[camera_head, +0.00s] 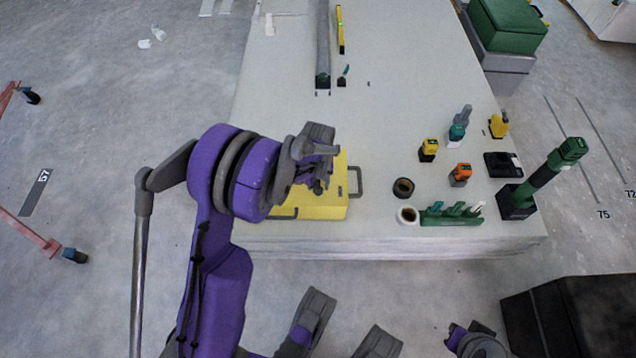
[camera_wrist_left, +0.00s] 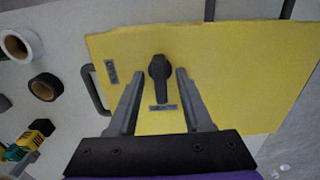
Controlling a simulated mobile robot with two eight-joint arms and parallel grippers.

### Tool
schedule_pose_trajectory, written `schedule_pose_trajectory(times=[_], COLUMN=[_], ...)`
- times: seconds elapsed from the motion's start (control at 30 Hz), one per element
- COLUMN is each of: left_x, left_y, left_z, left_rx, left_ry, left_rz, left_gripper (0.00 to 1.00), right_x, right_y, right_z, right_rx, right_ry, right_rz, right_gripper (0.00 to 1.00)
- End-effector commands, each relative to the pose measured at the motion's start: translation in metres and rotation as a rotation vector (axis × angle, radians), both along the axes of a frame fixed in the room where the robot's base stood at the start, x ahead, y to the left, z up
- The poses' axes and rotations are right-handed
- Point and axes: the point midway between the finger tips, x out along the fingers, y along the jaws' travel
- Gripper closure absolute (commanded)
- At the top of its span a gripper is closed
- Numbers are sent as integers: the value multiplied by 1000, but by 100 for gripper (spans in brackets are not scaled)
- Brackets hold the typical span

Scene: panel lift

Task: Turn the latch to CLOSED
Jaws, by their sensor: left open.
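The yellow panel (camera_head: 325,206) lies on the pale table near its front edge; it also fills much of the left wrist view (camera_wrist_left: 230,70). On it, the left wrist view shows a dark latch (camera_wrist_left: 159,72) with a round hub and a lever pointing toward the gripper, at a small label (camera_wrist_left: 163,108). A second label (camera_wrist_left: 112,72) is left of the hub. Their text is too small to read. My left gripper (camera_wrist_left: 170,75) is open, with one finger on each side of the latch, apparently apart from it. In the head view the left gripper (camera_head: 318,184) hides the latch.
Grey handles (camera_head: 357,181) stick out at the panel's edges. To the right stand a black tape roll (camera_head: 403,187), a white roll (camera_head: 408,215), a green tool rack (camera_head: 452,214) and several small tools. A grey rail (camera_head: 323,50) lies at the back. The table's middle is clear.

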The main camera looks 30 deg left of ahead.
Motion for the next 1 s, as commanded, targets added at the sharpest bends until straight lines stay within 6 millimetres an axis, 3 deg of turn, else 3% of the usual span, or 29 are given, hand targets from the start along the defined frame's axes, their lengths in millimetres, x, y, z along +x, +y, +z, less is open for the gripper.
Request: schedule_pose_trajectory(times=[0.17,0.4,0.6,1.0], left_x=[-1,-1,0,0], left_y=[0,0,0,0], left_z=[21,72,100,107], left_rx=[0,0,0,0], left_ry=[0,0,0,0], left_rz=[0,0,0,0], left_gripper=[50,50,50,50], right_x=[-1,-4,-5,-5], right_y=[0,0,0,0], right_z=[7,23,31,33], right_rx=[0,0,0,0], right_ry=[-1,-5,-7,-8], right_rz=[0,0,0,0], right_gripper=[100,100,100,100])
